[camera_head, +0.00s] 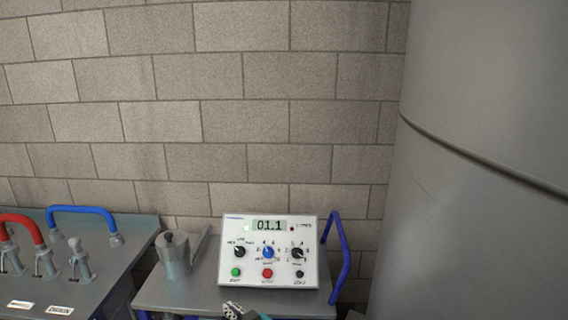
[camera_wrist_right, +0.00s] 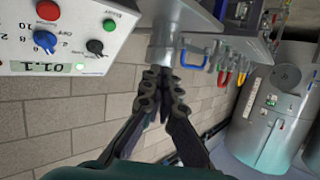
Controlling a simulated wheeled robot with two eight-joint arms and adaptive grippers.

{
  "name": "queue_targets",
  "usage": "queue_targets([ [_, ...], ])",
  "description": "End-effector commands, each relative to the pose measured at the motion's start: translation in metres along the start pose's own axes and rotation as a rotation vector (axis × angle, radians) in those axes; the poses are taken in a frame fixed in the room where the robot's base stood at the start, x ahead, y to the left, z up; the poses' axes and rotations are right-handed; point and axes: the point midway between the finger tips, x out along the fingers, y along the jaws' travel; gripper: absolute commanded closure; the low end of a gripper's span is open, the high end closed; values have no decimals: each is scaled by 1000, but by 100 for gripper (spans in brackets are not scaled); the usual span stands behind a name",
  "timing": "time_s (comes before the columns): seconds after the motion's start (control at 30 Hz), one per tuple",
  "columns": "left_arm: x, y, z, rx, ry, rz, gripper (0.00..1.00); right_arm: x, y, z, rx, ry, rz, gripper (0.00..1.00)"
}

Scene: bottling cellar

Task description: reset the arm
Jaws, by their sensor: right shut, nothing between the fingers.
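My right gripper (camera_head: 236,311) shows only in part at the bottom edge of the head view, in front of the white control box. In the right wrist view its two dark fingers (camera_wrist_right: 161,82) are together at the tips, shut with nothing between them. The control box (camera_head: 230,272) stands on a grey bench and its display reads 01.1. It has black and blue knobs and green, red and black buttons. It also shows upside down at the upper left of the right wrist view (camera_wrist_right: 73,19). My left gripper is not in view.
A grey metal jug (camera_head: 175,257) stands left of the box. A left bench (camera_head: 130,232) carries valves and red and blue pipes. A large grey tank (camera_head: 485,90) fills the right; a block wall (camera_head: 240,120) stands behind.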

Motion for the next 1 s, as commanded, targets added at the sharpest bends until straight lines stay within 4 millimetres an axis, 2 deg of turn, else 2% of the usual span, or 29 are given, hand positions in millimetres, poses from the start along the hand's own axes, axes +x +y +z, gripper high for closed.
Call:
queue_targets([
  [0.27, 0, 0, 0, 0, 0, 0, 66, -42, 25, -7, 30, -79, 40, 100],
  [0.37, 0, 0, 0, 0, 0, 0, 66, -65, 36, -8, 46, -123, 66, 100],
  [0.47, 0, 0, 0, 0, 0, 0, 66, -98, 50, -5, 73, -181, 103, 100],
  [0.67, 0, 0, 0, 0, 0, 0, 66, -192, 81, 19, 166, -343, 234, 100],
  [0.8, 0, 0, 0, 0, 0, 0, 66, -263, 94, 48, 246, -456, 353, 100],
  [0.9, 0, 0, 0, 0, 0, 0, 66, -308, 99, 71, 300, -525, 437, 100],
  [1.0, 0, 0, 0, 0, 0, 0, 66, -341, 101, 90, 344, -575, 506, 100],
])
